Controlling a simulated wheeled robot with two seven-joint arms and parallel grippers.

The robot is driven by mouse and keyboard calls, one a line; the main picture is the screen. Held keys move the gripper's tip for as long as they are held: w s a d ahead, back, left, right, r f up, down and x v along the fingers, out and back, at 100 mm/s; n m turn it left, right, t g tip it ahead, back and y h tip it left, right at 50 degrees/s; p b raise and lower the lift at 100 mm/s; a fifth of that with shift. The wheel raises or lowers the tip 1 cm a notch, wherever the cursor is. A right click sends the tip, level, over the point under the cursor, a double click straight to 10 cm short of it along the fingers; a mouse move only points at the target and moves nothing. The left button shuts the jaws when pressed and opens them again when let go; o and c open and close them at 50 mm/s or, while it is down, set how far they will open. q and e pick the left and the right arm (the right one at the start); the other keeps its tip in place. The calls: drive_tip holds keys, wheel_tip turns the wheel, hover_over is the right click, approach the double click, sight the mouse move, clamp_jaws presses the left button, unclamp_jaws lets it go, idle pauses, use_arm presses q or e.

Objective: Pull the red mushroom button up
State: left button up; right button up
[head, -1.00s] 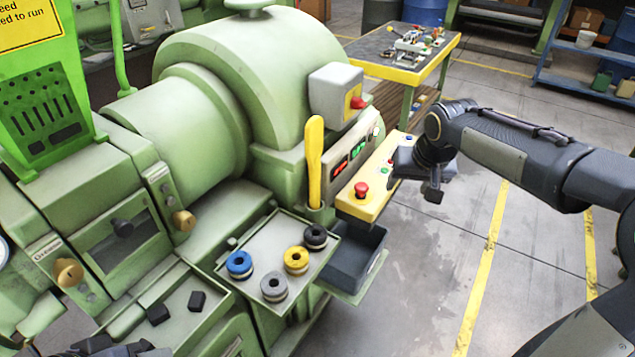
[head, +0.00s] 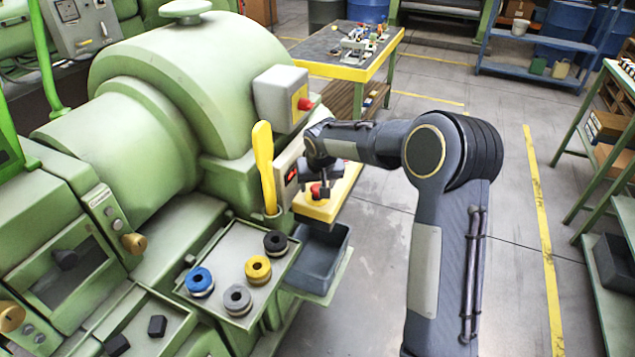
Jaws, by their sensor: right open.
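The red mushroom button (head: 316,191) sits on the yellow panel (head: 318,211) at the front of the green machine. My right gripper (head: 318,186) is over the panel at the button, with its dark fingers open around or just above it. The fingers and wrist hide part of the button and most of the panel behind it. I cannot tell whether the fingers touch the button. My left gripper is not in view.
A yellow handle (head: 264,165) stands left of the panel. A grey box with another red button (head: 304,104) is above. A tray (head: 225,255) of coloured rings and a dark bin (head: 318,258) lie below. Open floor is to the right.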

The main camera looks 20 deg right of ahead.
clamp_jaws()
drive_tip(key=shift+w+r, duration=0.1)
drive_tip(key=shift+r, duration=0.5)
unclamp_jaws()
drive_tip(key=b+v, duration=0.1)
drive_tip(key=v, duration=0.6)
drive_tip(key=shift+s+r, duration=0.25)
drive_tip(key=shift+r, duration=0.1)
